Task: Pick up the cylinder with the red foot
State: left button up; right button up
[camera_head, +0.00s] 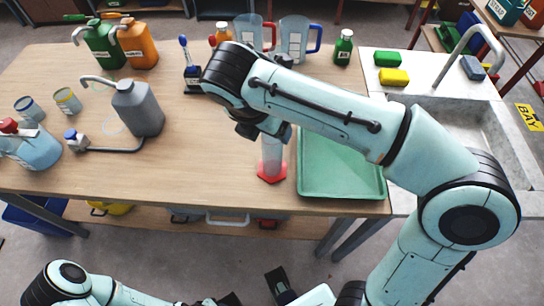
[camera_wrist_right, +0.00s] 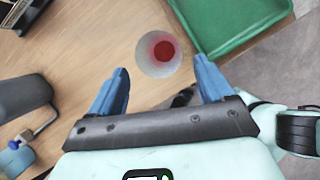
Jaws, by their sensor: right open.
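The clear cylinder (camera_head: 271,154) with a red foot (camera_head: 272,173) stands upright on the wooden table, just left of the green tray. Its upper part is hidden behind my right gripper (camera_head: 263,128) in the head view. In the right wrist view I look down on the cylinder (camera_wrist_right: 159,53) as a pale round shape with a red middle. The blue fingers of my right gripper (camera_wrist_right: 162,75) are apart and empty, with the cylinder between and just beyond their tips. Part of my left arm shows at the bottom left of the head view; its gripper's state is unclear.
The green tray (camera_head: 342,187) lies close to the cylinder's right. A grey wash bottle (camera_head: 139,108) stands to the left, and two jugs (camera_head: 293,38) and a green bottle (camera_head: 343,47) stand behind. A sink (camera_head: 455,125) is at the right. The table's front middle is clear.

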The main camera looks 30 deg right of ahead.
aim_at(272, 150)
jog(key=b+x, duration=0.1)
jog(key=x, duration=0.4)
jog(key=shift+f, duration=0.1)
jog(key=c, duration=1.4)
jog(key=shift+r, duration=0.2)
